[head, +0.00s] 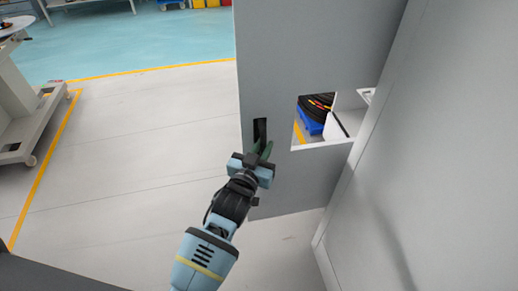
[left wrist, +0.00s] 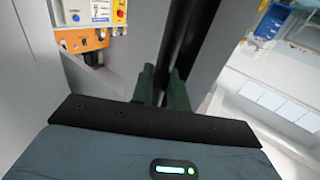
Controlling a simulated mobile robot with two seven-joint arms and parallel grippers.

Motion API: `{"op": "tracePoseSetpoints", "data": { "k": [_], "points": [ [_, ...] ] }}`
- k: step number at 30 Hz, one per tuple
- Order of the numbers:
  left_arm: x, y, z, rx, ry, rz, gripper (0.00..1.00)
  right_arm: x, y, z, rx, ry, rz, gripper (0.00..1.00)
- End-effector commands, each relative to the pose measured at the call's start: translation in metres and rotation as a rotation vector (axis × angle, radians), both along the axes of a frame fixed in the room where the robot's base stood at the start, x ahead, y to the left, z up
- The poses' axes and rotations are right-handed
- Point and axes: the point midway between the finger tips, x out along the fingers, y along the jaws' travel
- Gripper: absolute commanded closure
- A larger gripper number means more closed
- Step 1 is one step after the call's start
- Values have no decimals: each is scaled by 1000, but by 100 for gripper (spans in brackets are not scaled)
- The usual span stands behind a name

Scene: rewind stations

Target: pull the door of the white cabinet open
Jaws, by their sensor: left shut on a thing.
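The grey-white cabinet door (head: 315,50) stands upright in the middle of the head view, at an angle to the large pale panel (head: 450,150) on the right. A dark upright handle (head: 260,130) is near its left edge. My left gripper (head: 262,150) is at the handle's lower end. In the left wrist view, the dark green fingers of my left gripper (left wrist: 163,88) are shut on the black handle bar (left wrist: 183,45). The fingers hide part of the handle. My right gripper is not in view.
A cutout in the door shows a blue object (head: 312,122) with a black coil (head: 316,106). The pale floor (head: 140,150) left of the door is clear. A white wheeled stand (head: 25,115) is at the far left. The wrist view shows an orange-and-white control unit (left wrist: 85,25).

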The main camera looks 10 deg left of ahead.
Motion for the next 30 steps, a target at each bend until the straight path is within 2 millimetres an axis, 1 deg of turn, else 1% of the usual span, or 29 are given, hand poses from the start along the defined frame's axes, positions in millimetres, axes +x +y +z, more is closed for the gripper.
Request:
{"op": "tracePoseSetpoints", "data": {
  "k": [1,11,12,16,25,28,30],
  "points": [
    [0,-4,3,-3,-5,-6,100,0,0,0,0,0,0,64],
    [0,-5,3,-4,-6,-6,100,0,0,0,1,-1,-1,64],
    [0,-5,3,-4,-6,-6,83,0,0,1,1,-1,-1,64],
    [0,-4,3,-4,-5,-5,66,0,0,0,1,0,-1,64],
    [-1,-2,1,-1,-2,-2,65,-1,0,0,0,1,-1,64],
    [-7,0,0,-1,0,-1,65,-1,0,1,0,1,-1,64],
    [-14,1,0,-1,-1,-2,65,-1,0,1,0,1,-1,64]
  ]
}}
